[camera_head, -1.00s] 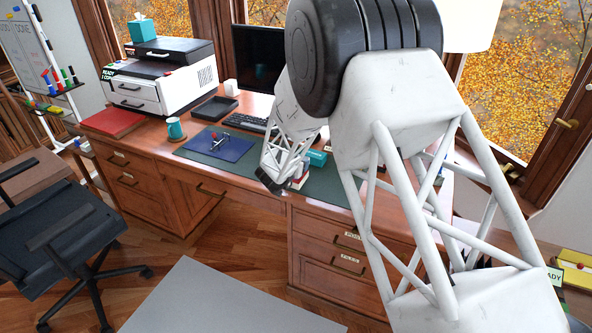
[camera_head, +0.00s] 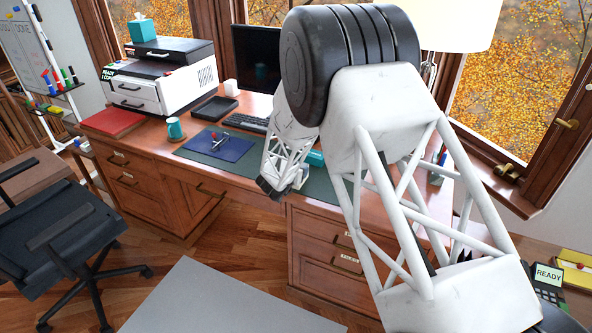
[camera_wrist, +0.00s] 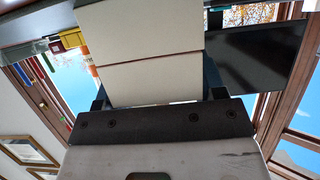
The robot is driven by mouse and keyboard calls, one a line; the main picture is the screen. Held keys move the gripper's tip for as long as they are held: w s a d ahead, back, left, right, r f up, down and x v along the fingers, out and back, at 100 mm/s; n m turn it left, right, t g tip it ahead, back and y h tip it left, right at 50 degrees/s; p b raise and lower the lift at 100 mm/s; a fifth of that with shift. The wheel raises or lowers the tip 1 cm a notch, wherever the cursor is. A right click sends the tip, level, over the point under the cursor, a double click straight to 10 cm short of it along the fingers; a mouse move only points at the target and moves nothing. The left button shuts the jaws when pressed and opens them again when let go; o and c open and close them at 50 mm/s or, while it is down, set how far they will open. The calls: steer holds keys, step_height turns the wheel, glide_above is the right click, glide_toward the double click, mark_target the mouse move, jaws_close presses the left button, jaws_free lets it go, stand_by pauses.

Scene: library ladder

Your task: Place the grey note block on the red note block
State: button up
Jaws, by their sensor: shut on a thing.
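In the head view my gripper (camera_head: 270,190) is low over the desk's front edge, partly hidden by its own wrist. In the wrist view my gripper (camera_wrist: 155,95) is shut on a note block (camera_wrist: 155,80) with a cream paper face between its fingers. A second cream face (camera_wrist: 140,28) shows directly above it, with a thin dark red line between the two. I cannot tell from this view whether the faces touch. No grey cover shows clearly. In the head view both note blocks are hidden by my arm and gripper.
The wooden desk (camera_head: 150,145) carries a dark green mat (camera_head: 320,185), a blue pad (camera_head: 219,146), a teal mug (camera_head: 175,128), a keyboard (camera_head: 246,122), a monitor (camera_head: 258,55) and a printer (camera_head: 160,75). A teal item (camera_head: 315,157) lies just behind my gripper.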

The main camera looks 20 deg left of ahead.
steer(key=o, duration=0.9)
steer(key=shift+o, duration=0.2)
steer(key=shift+r, duration=0.1)
steer(key=shift+v, duration=0.8)
steer(key=v, duration=1)
steer(key=shift+s, duration=0.2)
steer(key=shift+r, duration=0.15)
